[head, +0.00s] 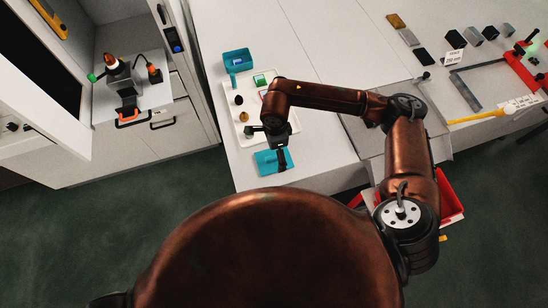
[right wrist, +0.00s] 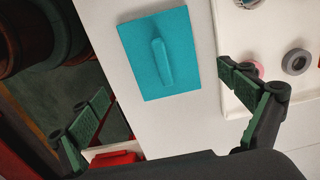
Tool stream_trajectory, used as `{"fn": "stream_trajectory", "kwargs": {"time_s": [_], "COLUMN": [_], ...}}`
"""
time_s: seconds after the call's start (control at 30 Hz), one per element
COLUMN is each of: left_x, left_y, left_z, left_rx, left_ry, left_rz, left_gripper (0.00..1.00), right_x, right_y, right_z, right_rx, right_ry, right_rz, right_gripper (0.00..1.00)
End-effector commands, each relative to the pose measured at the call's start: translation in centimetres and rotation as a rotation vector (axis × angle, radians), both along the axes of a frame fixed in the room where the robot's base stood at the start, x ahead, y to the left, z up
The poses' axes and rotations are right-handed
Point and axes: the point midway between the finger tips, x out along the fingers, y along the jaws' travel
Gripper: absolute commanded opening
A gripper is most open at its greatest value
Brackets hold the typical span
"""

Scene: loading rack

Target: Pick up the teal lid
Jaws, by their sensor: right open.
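The teal lid (head: 265,163) lies flat near the front edge of the white table, beside the white tray. In the right wrist view the teal lid (right wrist: 140,62) is a flat rectangle with a raised bar handle, fully in sight. My right gripper (head: 281,157) hangs over the lid in the head view and hides part of it. In the right wrist view the right gripper (right wrist: 172,103) is open and empty, its fingers wide apart, with the lid ahead and apart from them. My left gripper is not in view.
The white tray (head: 240,130) holds several small parts. A teal box (head: 237,57) stands behind it. A red bin (head: 449,200) is below the table's front edge on the right. Several small blocks and a yellow-handled tool (head: 475,118) lie at the right.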

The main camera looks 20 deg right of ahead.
Motion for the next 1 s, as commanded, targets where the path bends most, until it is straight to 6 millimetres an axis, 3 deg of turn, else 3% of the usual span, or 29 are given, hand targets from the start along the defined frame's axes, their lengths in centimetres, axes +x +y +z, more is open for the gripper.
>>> {"fn": "stream_trajectory", "kwargs": {"time_s": [0.4, 0.7, 1.0], "left_x": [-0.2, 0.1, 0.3], "left_y": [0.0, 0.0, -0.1], "left_z": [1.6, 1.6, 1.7], "left_rx": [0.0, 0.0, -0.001], "left_ry": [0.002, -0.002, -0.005], "left_rz": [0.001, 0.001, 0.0], "left_gripper": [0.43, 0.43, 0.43], "right_x": [0.5, 0.5, 0.5], "right_y": [0.2, 0.2, 0.2], "right_z": [-5.1, -5.5, -5.5], "right_rx": [0.004, 0.004, 0.004], "right_ry": [0.002, 0.001, 0.001], "right_rz": [-0.003, -0.003, -0.003], "right_gripper": [0.96, 0.95, 0.74]}}
